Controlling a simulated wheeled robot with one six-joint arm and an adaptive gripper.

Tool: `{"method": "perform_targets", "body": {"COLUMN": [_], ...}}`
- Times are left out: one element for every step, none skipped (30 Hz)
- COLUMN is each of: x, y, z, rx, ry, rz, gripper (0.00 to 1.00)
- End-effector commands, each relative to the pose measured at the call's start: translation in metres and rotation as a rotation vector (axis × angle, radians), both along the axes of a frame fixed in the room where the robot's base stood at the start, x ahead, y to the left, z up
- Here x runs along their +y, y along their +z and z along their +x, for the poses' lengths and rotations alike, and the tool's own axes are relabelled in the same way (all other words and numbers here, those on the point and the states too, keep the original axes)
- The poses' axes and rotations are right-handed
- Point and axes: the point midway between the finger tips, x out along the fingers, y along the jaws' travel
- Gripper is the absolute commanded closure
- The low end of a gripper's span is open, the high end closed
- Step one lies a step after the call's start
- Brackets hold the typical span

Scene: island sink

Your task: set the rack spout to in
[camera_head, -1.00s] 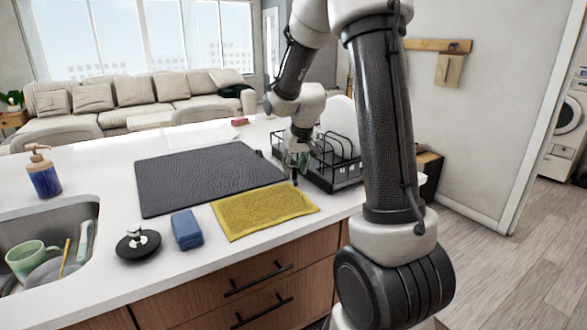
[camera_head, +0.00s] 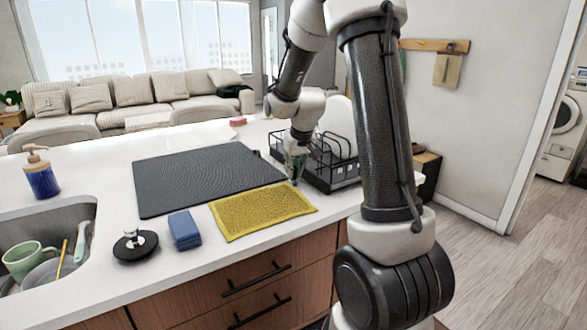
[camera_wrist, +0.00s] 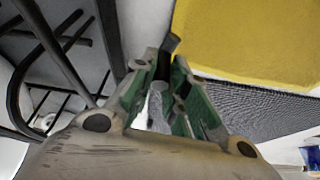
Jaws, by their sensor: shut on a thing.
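The black wire dish rack (camera_head: 347,182) stands at the right end of the counter, partly behind my arm. My gripper (camera_head: 295,175) is down at the rack's left side, by the dark mat's right corner. In the wrist view my gripper (camera_wrist: 163,88) has its green-sided fingers shut on a short dark piece, which looks like the rack spout (camera_wrist: 165,62). The fingers hide much of it, and I cannot tell clearly which way it points. Part of the rack (camera_wrist: 62,62) fills the left of the wrist view.
A black drying mat (camera_head: 200,178) and a yellow cloth (camera_head: 262,211) lie left of my gripper. A blue sponge (camera_head: 185,230), a black sink stopper (camera_head: 135,245) and a soap bottle (camera_head: 41,178) are farther left, near the sink (camera_head: 72,215).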

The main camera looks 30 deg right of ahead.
Motion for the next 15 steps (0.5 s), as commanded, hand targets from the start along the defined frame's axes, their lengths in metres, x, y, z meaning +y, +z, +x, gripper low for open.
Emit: {"method": "perform_targets", "body": {"x": [-0.002, -0.002, -0.004, -0.005, -0.006, -0.008, -0.009, -0.010, -0.011, -0.012, -0.013, -0.013, -0.013, -0.013, -0.013], "y": [0.000, 0.000, 0.000, 0.000, 0.000, 0.000, 0.000, 0.000, 0.000, 0.000, 0.000, 0.000, 0.000, 0.000, 0.000], "z": [0.000, 0.000, 0.000, -0.001, -0.001, -0.001, -0.002, -0.002, -0.002, -0.002, -0.002, -0.002, -0.002, -0.002, -0.002], "rx": [0.000, 0.000, 0.000, 0.001, 0.000, 0.000, 0.001, 0.000, 0.001, 0.001, 0.001, 0.000, 0.000, -0.001, -0.001], "ry": [0.023, 0.045, 0.072, 0.093, 0.114, 0.140, 0.158, 0.177, 0.199, 0.213, 0.226, 0.239, 0.246, 0.253, 0.258], "rz": [0.001, 0.001, 0.002, 0.002, 0.001, 0.002, 0.002, 0.002, 0.001, 0.002, 0.002, 0.002, 0.002, 0.001, 0.001], "gripper": [1.00, 1.00, 1.00, 1.00, 1.00, 1.00, 1.00, 1.00, 1.00, 1.00, 1.00, 1.00, 1.00, 1.00, 1.00]}}
